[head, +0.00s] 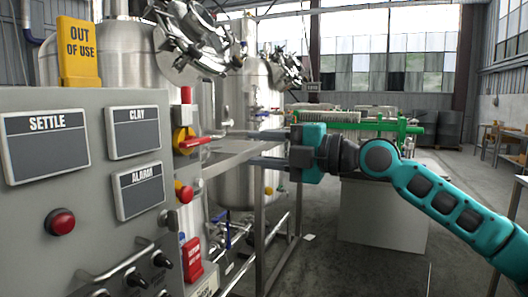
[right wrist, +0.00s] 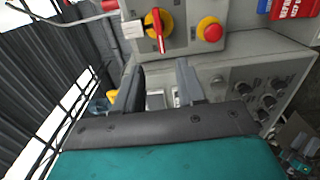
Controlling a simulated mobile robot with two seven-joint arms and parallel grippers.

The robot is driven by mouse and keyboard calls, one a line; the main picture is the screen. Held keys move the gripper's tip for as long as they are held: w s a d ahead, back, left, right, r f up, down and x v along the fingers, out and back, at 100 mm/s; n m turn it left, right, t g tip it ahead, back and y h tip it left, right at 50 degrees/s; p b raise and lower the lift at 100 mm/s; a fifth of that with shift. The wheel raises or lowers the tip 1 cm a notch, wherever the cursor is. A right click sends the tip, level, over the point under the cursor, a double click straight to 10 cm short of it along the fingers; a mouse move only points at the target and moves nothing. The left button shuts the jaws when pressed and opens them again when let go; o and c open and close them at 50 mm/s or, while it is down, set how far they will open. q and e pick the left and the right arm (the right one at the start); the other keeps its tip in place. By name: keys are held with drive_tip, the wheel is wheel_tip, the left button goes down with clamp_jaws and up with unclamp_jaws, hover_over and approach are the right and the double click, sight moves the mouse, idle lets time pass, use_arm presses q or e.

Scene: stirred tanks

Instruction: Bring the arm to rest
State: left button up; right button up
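My right arm (head: 435,192), teal and dark grey, reaches in from the right. Its right gripper (head: 245,148) points left toward the side of the grey control cabinet (head: 105,210). In the right wrist view the two fingers of the right gripper (right wrist: 160,82) stand apart with nothing held between them. Ahead of them is the cabinet face with a red and yellow rotary switch (right wrist: 158,30) and a red button on a yellow collar (right wrist: 210,30). The fingers look clear of both.
A yellow "OUT OF USE" sign (head: 79,52) stands on the cabinet. Open floor (head: 330,265) shows below my arm.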

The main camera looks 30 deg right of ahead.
use_arm(q)
drive_tip(key=shift+d, duration=0.1)
idle(0.3)
use_arm(e)
drive_tip(key=a+f+m+g+h, duration=0.1)
drive_tip(key=a+f+m, duration=0.35)
drive_tip(key=f, duration=0.85)
drive_tip(key=a+f+m+h, duration=0.1)
drive_tip(key=a+f+m, duration=0.3)
drive_tip(key=f, duration=0.9)
drive_tip(key=s+a+f+m+g+h, duration=0.25)
drive_tip(key=s+f+m+h, duration=0.35)
drive_tip(key=s+f+m, duration=1.25)
use_arm(q)
drive_tip(key=s+a+r+y+p, duration=0.1)
drive_tip(key=a+r+p, duration=0.2)
drive_tip(key=r+p, duration=0.5)
drive_tip(key=p, duration=0.4)
drive_tip(key=shift+s, duration=0.35)
use_arm(e)
drive_tip(key=s+d+r+n, duration=0.1)
drive_tip(key=n, duration=0.1)
drive_tip(key=s+d+r+n+h, duration=0.1)
drive_tip(key=r, duration=0.1)
drive_tip(key=shift+r+n, duration=0.1)
drive_tip(key=shift+n, duration=0.3)
use_arm(q)
drive_tip(key=shift+a+f, duration=0.1)
